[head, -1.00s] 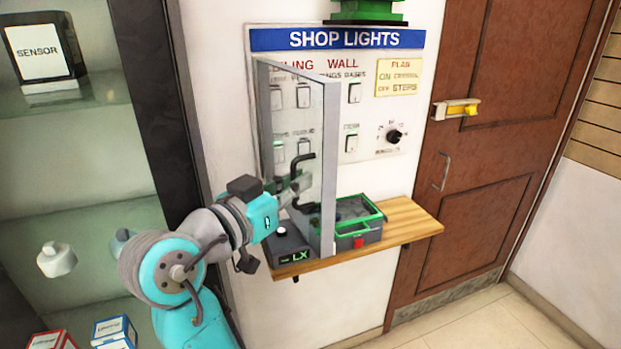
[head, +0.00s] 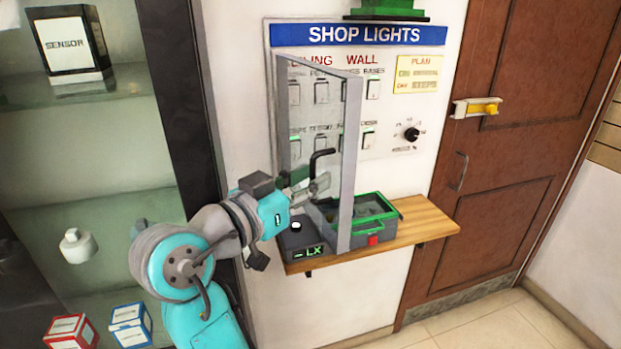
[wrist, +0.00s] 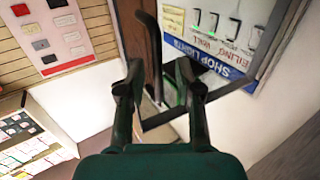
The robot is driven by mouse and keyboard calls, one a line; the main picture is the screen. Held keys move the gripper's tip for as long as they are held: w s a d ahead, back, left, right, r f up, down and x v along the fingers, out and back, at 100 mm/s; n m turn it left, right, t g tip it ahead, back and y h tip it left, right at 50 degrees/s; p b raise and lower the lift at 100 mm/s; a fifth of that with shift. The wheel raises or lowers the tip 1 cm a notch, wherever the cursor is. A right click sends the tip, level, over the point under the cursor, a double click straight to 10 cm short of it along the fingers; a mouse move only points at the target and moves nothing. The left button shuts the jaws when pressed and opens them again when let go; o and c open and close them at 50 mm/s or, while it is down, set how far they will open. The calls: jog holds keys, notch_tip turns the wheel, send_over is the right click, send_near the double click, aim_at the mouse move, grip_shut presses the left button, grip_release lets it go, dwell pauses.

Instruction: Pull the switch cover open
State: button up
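The switch cover (head: 346,170) is a clear panel in a grey frame, standing swung out from the shop-lights switch board (head: 400,98). Its black bent handle (head: 322,158) is on the side facing my arm. My gripper (head: 318,187) is at the handle's lower part in the head view. In the wrist view, the fingers of my gripper (wrist: 160,78) are apart, with the black handle (wrist: 150,40) running between them. I cannot tell whether either finger touches it. Some switches show through the clear panel.
A wooden shelf (head: 432,222) under the board holds a green-rimmed grey tray (head: 392,205) and a small box with a lit display (head: 305,250). A brown door (head: 490,180) is at right. Glass shelving (head: 85,195) with boxes stands at left.

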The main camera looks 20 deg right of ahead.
jog(key=v, duration=1.1)
jog(key=shift+s+a, duration=0.1)
jog(key=shift+a, duration=0.05)
